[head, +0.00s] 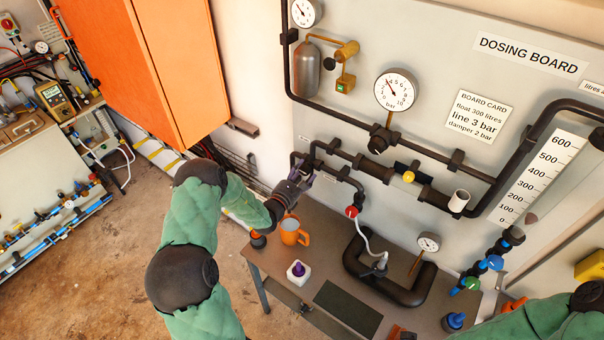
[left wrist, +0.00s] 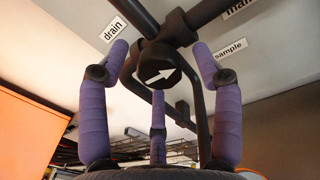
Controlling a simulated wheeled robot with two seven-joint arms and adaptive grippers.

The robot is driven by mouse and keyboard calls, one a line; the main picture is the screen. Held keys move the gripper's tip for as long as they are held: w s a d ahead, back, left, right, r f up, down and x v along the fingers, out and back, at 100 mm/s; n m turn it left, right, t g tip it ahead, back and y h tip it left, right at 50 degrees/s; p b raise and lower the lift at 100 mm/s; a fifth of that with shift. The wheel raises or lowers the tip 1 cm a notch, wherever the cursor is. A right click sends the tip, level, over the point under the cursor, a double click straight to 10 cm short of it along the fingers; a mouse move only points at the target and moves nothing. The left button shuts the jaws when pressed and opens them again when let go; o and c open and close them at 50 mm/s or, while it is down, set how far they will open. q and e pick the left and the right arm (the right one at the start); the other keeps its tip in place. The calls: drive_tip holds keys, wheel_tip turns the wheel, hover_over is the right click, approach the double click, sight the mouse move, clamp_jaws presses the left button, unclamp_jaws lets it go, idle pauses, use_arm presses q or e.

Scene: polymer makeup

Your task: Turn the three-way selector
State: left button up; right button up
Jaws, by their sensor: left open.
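The three-way selector (left wrist: 158,72) is a round black knob with a white arrow, on black pipework in the left wrist view. Its arrow points to the right and slightly up. Labels around it read "drain" (left wrist: 115,27) and "sample" (left wrist: 231,48); a third is cut off at the top edge. My left gripper (head: 300,178) has purple fingers spread open around the knob, with visible gaps on both sides. Depth contact cannot be told. In the head view the gripper mostly hides the selector. My right arm shows at the lower right, its gripper out of frame.
A red valve (head: 351,211) is right of my gripper. An orange cabinet (head: 150,65) is at left.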

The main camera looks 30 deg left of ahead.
use_arm(q)
drive_tip(key=c, duration=1.1)
drive_tip(key=shift+n, duration=0.5)
drive_tip(key=shift+c, duration=0.2)
drive_tip(key=o, duration=1.1)
drive_tip(key=shift+o, duration=0.2)
drive_tip(key=s, duration=1.2)
drive_tip(key=shift+d, duration=0.1)
drive_tip(key=shift+s, duration=0.1)
